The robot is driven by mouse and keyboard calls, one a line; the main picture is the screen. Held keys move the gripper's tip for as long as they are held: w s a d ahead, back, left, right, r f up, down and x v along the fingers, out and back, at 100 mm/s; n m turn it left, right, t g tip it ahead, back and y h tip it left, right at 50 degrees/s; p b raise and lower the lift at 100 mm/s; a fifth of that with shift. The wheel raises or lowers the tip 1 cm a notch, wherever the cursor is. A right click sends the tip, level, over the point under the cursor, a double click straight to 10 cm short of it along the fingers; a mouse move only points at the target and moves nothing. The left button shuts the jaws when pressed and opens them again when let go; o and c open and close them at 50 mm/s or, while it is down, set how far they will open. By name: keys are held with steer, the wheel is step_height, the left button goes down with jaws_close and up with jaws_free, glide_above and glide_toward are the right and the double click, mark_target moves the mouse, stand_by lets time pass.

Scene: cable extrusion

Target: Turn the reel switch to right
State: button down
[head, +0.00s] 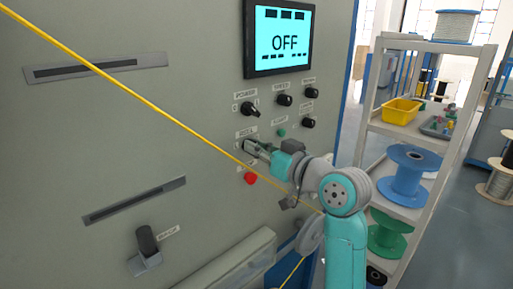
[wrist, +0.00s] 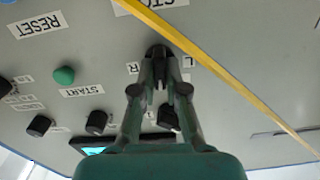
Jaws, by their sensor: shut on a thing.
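The reel switch is a small black knob (wrist: 157,51) on the grey machine panel, between label plates that the fingers partly cover. In the head view the label plate above it (head: 246,133) shows, while the knob is mostly hidden by the fingers. My gripper (wrist: 160,80) is at the panel with its two fingers closed around the knob. It also shows in the head view (head: 254,147), reaching the panel from the right. I cannot tell exactly which way the knob points.
A yellow cable (head: 150,102) runs diagonally in front of the panel, close to my gripper. A red button (head: 250,178) is just below, a green button (head: 281,133) to the right, and several black knobs above. A shelf (head: 418,140) with spools stands right.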

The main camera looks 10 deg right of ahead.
steer(key=shift+w+d+f+m, duration=0.1)
steer(key=shift+m, duration=1.8)
steer(key=shift+d+f+m, duration=0.1)
steer(key=shift+m, duration=1.8)
steer(key=c, duration=1.2)
jaws_free()
steer(key=v, duration=1.2)
